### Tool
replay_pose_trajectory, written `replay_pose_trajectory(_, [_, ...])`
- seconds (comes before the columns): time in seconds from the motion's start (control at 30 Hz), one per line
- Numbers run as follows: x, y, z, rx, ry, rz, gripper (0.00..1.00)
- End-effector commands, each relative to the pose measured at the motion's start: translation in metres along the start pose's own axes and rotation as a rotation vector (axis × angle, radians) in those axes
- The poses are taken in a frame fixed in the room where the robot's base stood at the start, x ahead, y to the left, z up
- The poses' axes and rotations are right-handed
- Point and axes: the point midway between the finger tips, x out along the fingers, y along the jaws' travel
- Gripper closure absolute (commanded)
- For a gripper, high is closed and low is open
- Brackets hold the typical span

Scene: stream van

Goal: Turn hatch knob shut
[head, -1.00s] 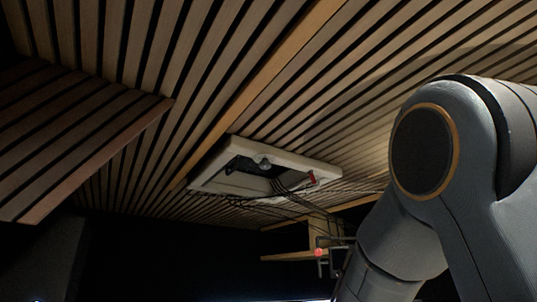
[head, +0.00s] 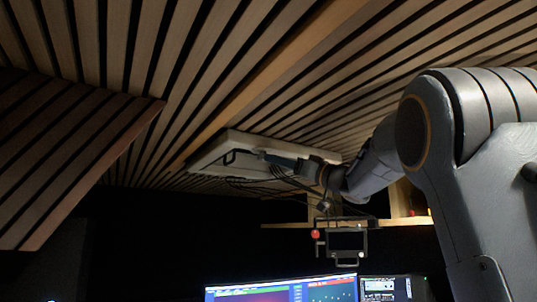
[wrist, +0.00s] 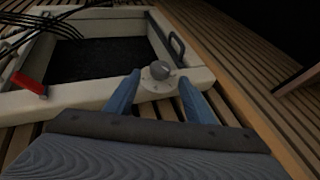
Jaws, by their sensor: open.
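The hatch is a pale, square frame (head: 208,158) in the slatted wooden ceiling, with a dark recess; its rim also fills the upper left of the wrist view (wrist: 75,98). A grey rounded knob (wrist: 160,71) on a pale round base sits at the rim's near right corner in the wrist view. My gripper (wrist: 159,82) is open, its two blue fingers pointing at the knob, one tip on each side. I cannot tell whether either finger touches it. In the head view my gripper (head: 268,156) reaches the hatch and hides the knob.
A black handle (wrist: 177,44) stands on the rim close beyond the knob. Dark cables (wrist: 22,32) cross the rim near a red piece (wrist: 30,85). A wooden shelf (head: 285,225) and lit screens (head: 280,291) lie below the hatch. Slats surround the frame.

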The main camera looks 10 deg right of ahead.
Motion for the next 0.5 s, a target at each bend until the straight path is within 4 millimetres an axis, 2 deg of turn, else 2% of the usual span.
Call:
replay_pose_trajectory(0.03, [0.01,-0.002,-0.003,0.001,0.0,-0.003,0.51])
replay_pose_trajectory(0.2, [0.035,-0.001,-0.002,0.001,0.0,-0.002,0.51])
replay_pose_trajectory(0.33, [0.047,-0.001,-0.002,0.001,0.001,0.0,0.51])
replay_pose_trajectory(0.5, [0.054,0.0,-0.001,-0.001,0.001,0.0,0.51])
